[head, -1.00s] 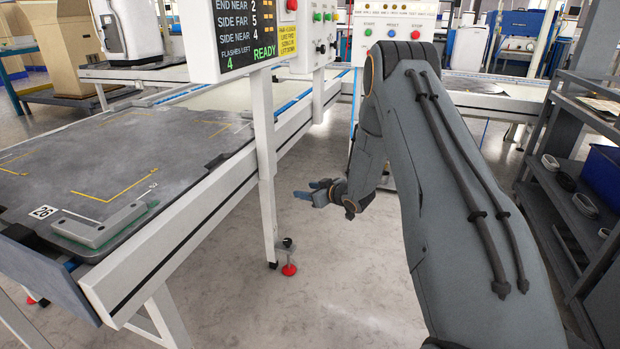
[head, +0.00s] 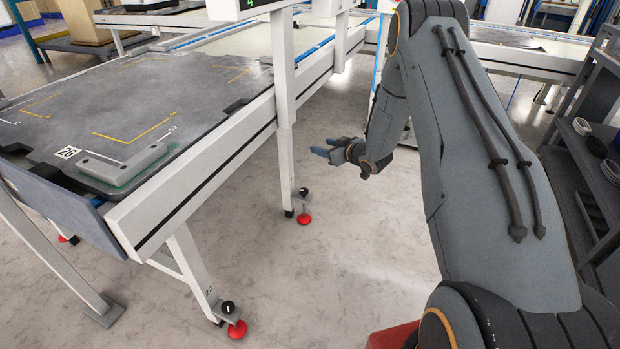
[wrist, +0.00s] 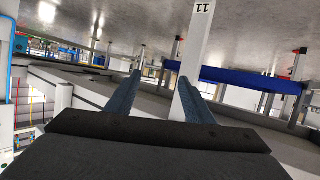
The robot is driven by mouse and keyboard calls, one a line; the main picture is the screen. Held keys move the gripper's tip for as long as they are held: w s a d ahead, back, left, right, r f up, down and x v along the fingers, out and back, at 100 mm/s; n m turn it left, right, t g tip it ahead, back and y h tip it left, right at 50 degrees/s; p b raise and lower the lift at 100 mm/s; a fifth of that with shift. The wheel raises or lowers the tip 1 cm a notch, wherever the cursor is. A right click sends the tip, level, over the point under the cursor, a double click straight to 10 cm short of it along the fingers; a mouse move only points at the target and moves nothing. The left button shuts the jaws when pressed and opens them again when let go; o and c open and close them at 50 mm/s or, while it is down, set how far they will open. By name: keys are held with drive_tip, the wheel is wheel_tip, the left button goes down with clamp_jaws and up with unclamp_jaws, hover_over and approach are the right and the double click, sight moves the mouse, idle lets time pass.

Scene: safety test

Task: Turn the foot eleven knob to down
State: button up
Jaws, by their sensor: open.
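A table leg marked 11 (wrist: 202,10) runs down from the top of the wrist view, behind my right finger; its knob is not in that view. In the head view, a middle leg (head: 284,100) has a small dark knob (head: 303,192) near its bottom, beside a red foot (head: 304,218). Its number is not readable there, so I cannot confirm it is foot eleven. My gripper (head: 325,150) is above and to the right of that knob, apart from it. The wrist view shows my gripper (wrist: 158,79) open, with nothing between the fingers.
A nearer leg has a black knob (head: 228,307) and a red foot (head: 237,329). A grey table (head: 190,100) with a white rail fills the left. A dark shelf rack (head: 590,140) stands at the right. The floor (head: 330,260) between is clear.

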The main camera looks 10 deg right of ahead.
wheel_tip(320, 180, down, 15)
drive_tip(key=a+t+y+b, duration=0.1)
drive_tip(key=y+b, duration=0.1)
drive_tip(key=b, duration=0.4)
drive_tip(key=n+t+y+b, duration=0.1)
drive_tip(key=y+b, duration=0.1)
drive_tip(key=b, duration=0.2)
approach(307, 193)
drive_tip(key=x, duration=0.4)
drive_tip(key=shift+w, duration=0.1)
drive_tip(key=b+x, duration=0.3)
drive_tip(key=x, duration=0.3)
drive_tip(key=shift+w+a, duration=0.2)
drive_tip(key=shift+a, duration=0.1)
drive_tip(key=shift+w+a+r, duration=0.15)
drive_tip(key=shift+w+a, duration=0.1)
drive_tip(key=shift+w, duration=0.25)
drive_tip(key=c, duration=1)
drive_tip(key=shift+s, duration=0.1)
drive_tip(key=shift+a+t, duration=0.1)
drive_tip(key=shift+t, duration=0.2)
